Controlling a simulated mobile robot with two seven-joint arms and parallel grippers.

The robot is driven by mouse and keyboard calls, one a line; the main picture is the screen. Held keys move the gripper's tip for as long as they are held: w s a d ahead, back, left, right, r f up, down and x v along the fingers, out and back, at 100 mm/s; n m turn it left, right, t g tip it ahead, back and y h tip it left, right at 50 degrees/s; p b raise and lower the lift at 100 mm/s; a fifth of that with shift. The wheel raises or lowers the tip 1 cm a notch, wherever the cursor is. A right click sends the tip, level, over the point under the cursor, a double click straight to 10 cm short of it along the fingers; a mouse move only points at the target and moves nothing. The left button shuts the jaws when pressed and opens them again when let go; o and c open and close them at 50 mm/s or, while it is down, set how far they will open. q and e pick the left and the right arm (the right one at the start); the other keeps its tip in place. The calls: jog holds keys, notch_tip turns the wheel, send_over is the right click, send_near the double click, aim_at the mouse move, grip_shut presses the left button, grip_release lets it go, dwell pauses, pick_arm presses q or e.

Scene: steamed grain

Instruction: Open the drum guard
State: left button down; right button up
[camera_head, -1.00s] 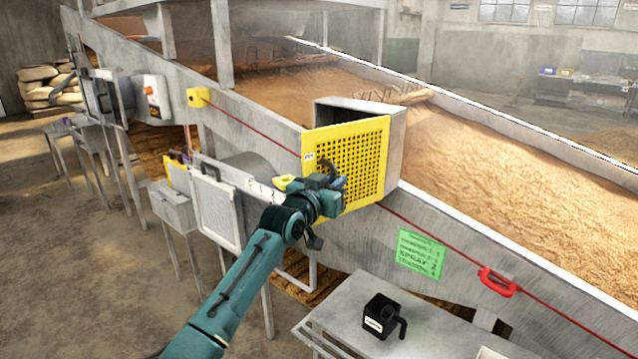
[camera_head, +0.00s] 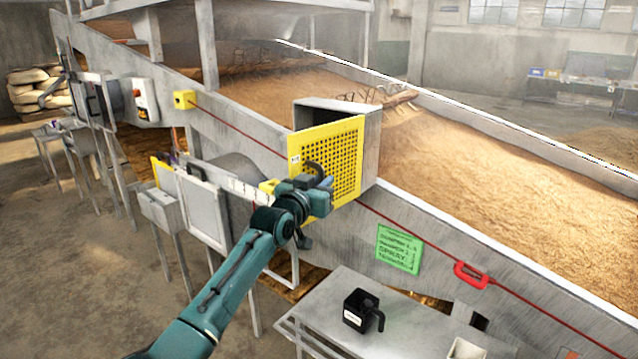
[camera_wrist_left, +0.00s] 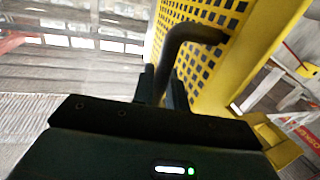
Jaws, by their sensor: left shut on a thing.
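The drum guard (camera_head: 342,160) is a yellow perforated panel on the front of a grey metal box on the side of the long grain bed. It shows close up in the left wrist view (camera_wrist_left: 215,75). It looks closed against the box. A dark bent handle (camera_wrist_left: 190,34) stands out from it, and it also shows in the head view (camera_head: 316,168). My left gripper (camera_head: 318,190) is at the guard's lower left part. Its two dark fingers (camera_wrist_left: 160,85) are shut on the handle. My right gripper is in neither view.
A red cord (camera_head: 420,235) runs along the trough wall to a red handle (camera_head: 471,275). A green sign (camera_head: 398,248) hangs below it. A grey table (camera_head: 330,310) with a black jug (camera_head: 358,310) stands at the lower right. A yellow box (camera_head: 184,99) is on the wall at left.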

pick_arm(q)
jog(key=shift+r, duration=0.1)
jog(key=c, duration=1.5)
grip_release()
jog(key=v, duration=1.3)
jog(key=shift+s+b, duration=0.1)
jog(key=shift+b, duration=0.3)
jog(key=shift+f, duration=0.2)
jog(key=s+a+f+n+g+y, duration=0.1)
jog(key=s+a+f, duration=0.1)
jog(key=s+f, duration=0.35)
jog(key=s+a+f+y+p, duration=0.1)
jog(key=s+a+f, duration=0.15)
jog(key=f, duration=0.65)
jog(key=s+a+f+n+g+y, duration=0.1)
jog(key=s+f, duration=0.4)
jog(key=f, duration=0.2)
jog(key=s+a+f+g, duration=0.1)
jog(key=s+f, duration=0.2)
jog(key=s, duration=0.3)
jog(key=s+a+f+g+y, duration=0.1)
jog(key=s+a+f, duration=0.1)
jog(key=s+f, duration=0.2)
jog(key=s+a+f+g+y, duration=0.1)
jog(key=s+a+f, duration=0.1)
jog(key=s, duration=0.7)
jog(key=shift+a+f+n+p, duration=0.15)
jog(key=shift+f+n+p, duration=0.2)
jog(key=shift+f, duration=0.5)
